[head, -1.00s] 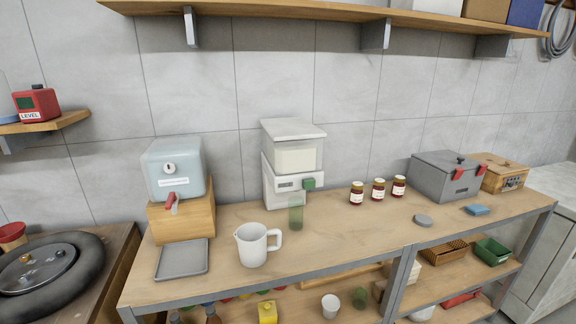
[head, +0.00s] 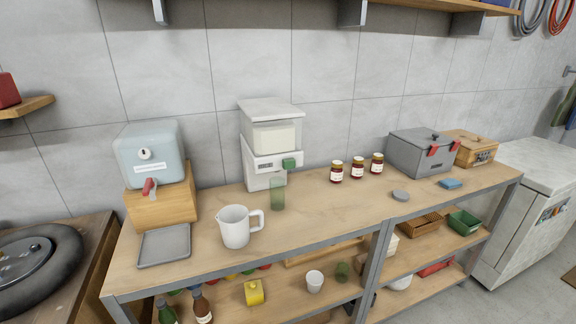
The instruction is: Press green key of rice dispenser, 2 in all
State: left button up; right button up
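The rice dispenser (head: 270,142) is a white upright box with a clear window, standing at the back of the wooden bench against the tiled wall. Its green key (head: 289,164) sticks out at the right of its front, below the window. A green translucent cup (head: 277,194) stands on the bench in front of the dispenser, below the key. Whether anything is in the cup is too small to tell. Neither of my grippers shows in the head view.
A white jug (head: 236,227) stands front left of the cup. A blue-grey tap dispenser (head: 149,153) sits on a wooden block, with a grey tray (head: 164,246) in front. Several jam jars (head: 357,168) and a grey toolbox (head: 420,153) stand right.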

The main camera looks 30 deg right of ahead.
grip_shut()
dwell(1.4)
